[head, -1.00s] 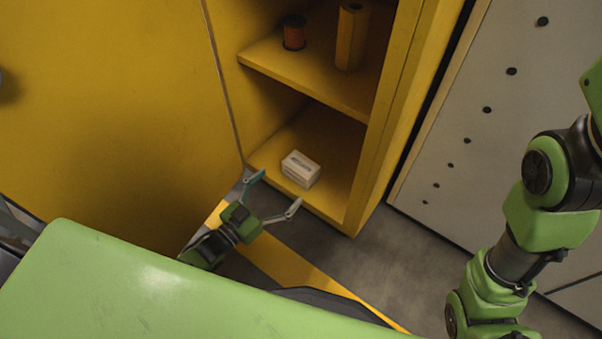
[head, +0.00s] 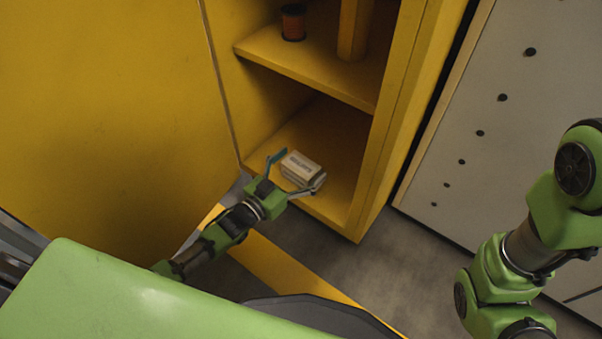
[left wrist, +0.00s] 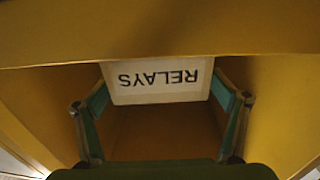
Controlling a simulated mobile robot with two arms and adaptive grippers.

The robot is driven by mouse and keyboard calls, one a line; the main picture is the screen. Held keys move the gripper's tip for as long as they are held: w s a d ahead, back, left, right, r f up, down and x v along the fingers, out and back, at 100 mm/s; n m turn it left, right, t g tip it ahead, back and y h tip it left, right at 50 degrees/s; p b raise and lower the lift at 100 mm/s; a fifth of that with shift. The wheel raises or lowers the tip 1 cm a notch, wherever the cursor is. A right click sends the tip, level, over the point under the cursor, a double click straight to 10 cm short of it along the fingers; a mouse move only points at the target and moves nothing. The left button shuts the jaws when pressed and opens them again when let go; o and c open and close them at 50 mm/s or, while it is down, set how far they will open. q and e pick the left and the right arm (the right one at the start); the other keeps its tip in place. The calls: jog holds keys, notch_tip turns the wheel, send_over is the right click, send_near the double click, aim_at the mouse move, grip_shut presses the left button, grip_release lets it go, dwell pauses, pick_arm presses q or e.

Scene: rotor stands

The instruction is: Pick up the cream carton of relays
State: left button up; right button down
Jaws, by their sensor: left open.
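The cream carton of relays (head: 302,168) sits on the bottom shelf of the yellow cabinet, near its front edge. In the left wrist view the carton (left wrist: 158,82) shows its "RELAYS" label upside down. My left gripper (head: 299,173) is open at the front of the carton, with one finger at each side of it. In the left wrist view its fingers (left wrist: 160,95) flank the carton; whether they touch it I cannot tell. My right gripper is not in view; only my right arm shows at the right.
The cabinet's side walls bound the space. A grey panel with dark holes (head: 480,110) stands at the right.

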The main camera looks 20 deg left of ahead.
pick_arm(q)
jog(key=c, duration=1.3)
jog(key=shift+r, duration=0.1)
